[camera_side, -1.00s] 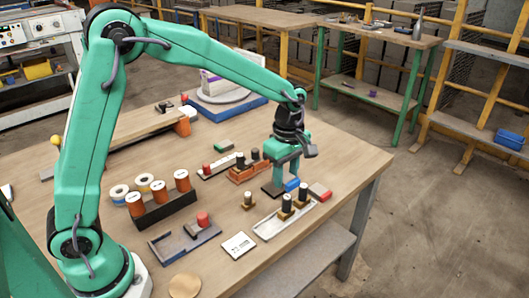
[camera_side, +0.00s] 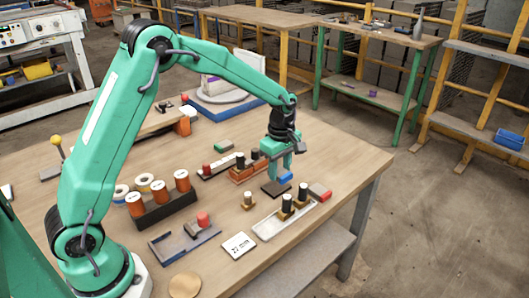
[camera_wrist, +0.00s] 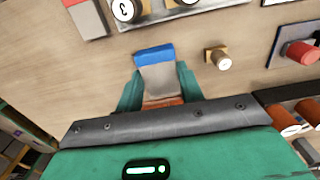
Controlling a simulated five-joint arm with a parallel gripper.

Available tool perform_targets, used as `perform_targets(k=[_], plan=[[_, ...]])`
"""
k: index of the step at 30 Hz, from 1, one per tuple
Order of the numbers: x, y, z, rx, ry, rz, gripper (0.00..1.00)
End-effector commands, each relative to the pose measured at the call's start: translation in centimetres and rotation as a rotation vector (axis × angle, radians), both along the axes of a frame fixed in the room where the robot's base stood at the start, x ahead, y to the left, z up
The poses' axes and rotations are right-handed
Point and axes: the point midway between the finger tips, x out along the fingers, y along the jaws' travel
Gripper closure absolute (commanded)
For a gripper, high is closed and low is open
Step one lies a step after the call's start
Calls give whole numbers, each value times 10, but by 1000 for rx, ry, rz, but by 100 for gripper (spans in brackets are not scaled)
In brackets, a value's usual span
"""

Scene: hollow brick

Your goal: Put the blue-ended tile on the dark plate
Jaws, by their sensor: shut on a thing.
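The blue-ended tile is between the fingers of my gripper (camera_side: 284,172). Its blue end (camera_side: 285,178) sticks out on the near side in the side view. In the wrist view the tile's grey body and blue end (camera_wrist: 154,54) show between the green fingertips (camera_wrist: 157,88). My gripper is shut on it. The tile appears raised above the plate; the exact gap is hard to judge. I cannot make out the plate in the wrist view.
A pale tray (camera_side: 270,229) with black-topped pegs stands in front, with a red-ended block (camera_side: 320,192) at its right. An orange holder (camera_side: 240,174) stands left of the plate. A small peg (camera_side: 248,201) stands nearby. Orange spools sit in a dark rack (camera_side: 166,210).

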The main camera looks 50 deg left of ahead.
Motion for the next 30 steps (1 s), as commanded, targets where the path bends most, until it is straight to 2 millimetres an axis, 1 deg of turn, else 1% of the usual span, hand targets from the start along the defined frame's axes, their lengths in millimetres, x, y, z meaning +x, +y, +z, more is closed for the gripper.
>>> perform_targets(k=[1,3,6,9,17,27,30], plan=[[4,8,-5,0,1,4,86],[8,15,-11,0,1,3,86],[13,23,-16,0,-1,2,86],[15,26,-18,0,-1,1,86],[15,27,-22,0,0,0,86],[14,27,-56,0,2,0,86],[15,27,-59,0,0,0,86]])
